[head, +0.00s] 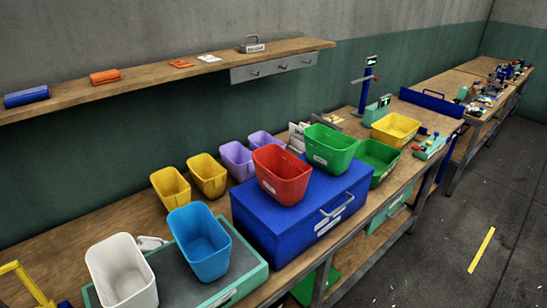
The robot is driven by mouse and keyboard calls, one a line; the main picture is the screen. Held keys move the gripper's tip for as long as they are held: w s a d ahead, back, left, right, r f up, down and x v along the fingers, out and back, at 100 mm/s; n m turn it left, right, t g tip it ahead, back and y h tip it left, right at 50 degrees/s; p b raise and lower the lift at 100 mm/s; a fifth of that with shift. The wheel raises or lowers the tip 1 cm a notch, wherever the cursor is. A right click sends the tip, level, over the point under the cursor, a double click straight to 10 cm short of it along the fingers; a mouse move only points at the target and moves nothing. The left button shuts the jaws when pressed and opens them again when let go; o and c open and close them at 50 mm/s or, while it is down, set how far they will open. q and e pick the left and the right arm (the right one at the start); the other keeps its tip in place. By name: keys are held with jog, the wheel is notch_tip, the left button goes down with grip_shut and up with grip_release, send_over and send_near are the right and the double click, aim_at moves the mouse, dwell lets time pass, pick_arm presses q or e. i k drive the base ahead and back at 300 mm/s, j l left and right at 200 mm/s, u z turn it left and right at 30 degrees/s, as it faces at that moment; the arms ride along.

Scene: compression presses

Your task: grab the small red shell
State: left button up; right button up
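No object is clearly a small red shell. A red open bin (282,175) stands upright on the lid of a large blue box (285,220) in the middle of the workbench. On the wall shelf (140,85) lie an orange-red block-like piece (105,77) and a smaller, flat orange-red piece (180,63). They are too small to make out in detail. Neither of my grippers is in view.
A green bin (331,147) shares the blue box lid. White (122,272) and blue (200,243) bins stand at the front left, with yellow (171,188) and purple bins behind. A yellow bar (28,284) shows at lower left. The floor at right is mostly clear.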

aim_at(281, 177)
jog(key=i+l, duration=0.1)
jog(key=l, duration=0.25)
jog(key=i+l, duration=0.1)
jog(key=l, duration=0.25)
jog(key=i+l+u, duration=0.1)
jog(key=l, duration=0.3)
jog(key=i+l, duration=0.15)
jog(key=l, duration=0.2)
